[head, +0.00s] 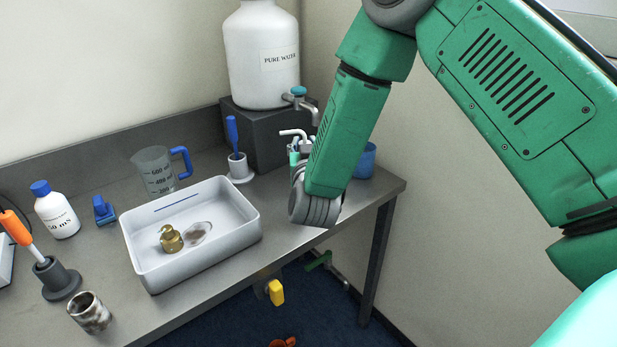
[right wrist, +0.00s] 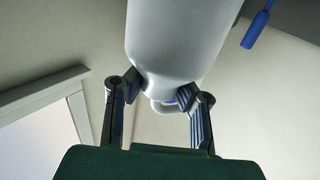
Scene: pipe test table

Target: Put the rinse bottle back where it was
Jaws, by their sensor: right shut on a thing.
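The rinse bottle (right wrist: 175,40) shows in the right wrist view as a smooth white body that narrows between the fingertips. My right gripper (right wrist: 160,92) is shut on it, with one finger on each side of the narrow part. I cannot tell whether the bottle touches the table. My left gripper is out of view.
The PURE WATER jug (head: 262,60) with its tap stands on a dark block (head: 240,125). A blue cup (head: 366,160) is right of my forearm. A white tray (head: 190,265), a measuring jug (head: 155,172) and a blue-handled tool (head: 232,133) stand to the left.

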